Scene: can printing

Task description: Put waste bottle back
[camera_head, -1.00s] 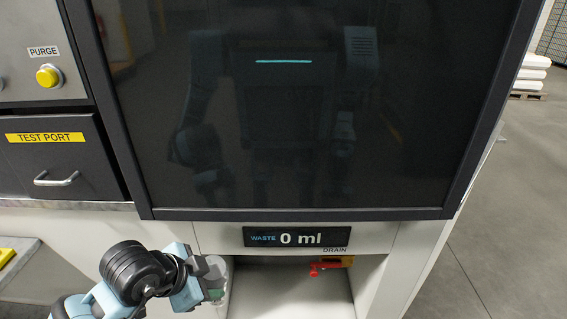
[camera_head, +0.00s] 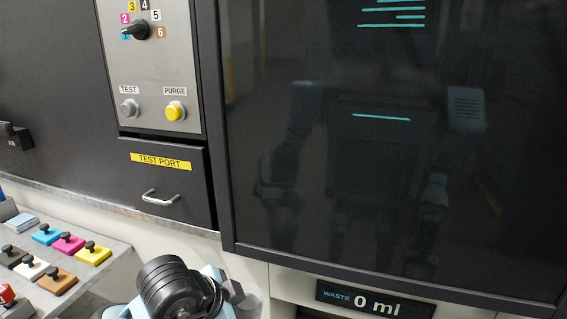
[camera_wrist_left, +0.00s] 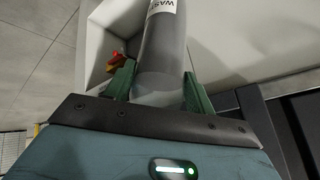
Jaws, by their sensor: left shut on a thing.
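The waste bottle is a grey translucent cylinder (camera_wrist_left: 165,45) with a white label reading "WAS…" in the left wrist view. The two green fingers of my left gripper (camera_wrist_left: 159,72) are shut on it, one on each side. In the head view my left wrist shows at the bottom edge, in front of the machine's lower panel; the bottle is hardly visible there. The WASTE display (camera_head: 374,300) reads 0 ml. The bay below it is almost wholly out of the head view. A white-walled recess (camera_wrist_left: 100,40) with a red drain handle (camera_wrist_left: 117,58) appears behind the bottle in the wrist view. My right gripper is not in view.
A large dark glass panel (camera_head: 390,130) fills the right. The TEST PORT drawer (camera_head: 165,190) is shut, below the yellow PURGE button (camera_head: 175,111) and the selector dial (camera_head: 141,29). Several coloured blocks with knobs lie on a grey surface (camera_head: 100,275) at lower left.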

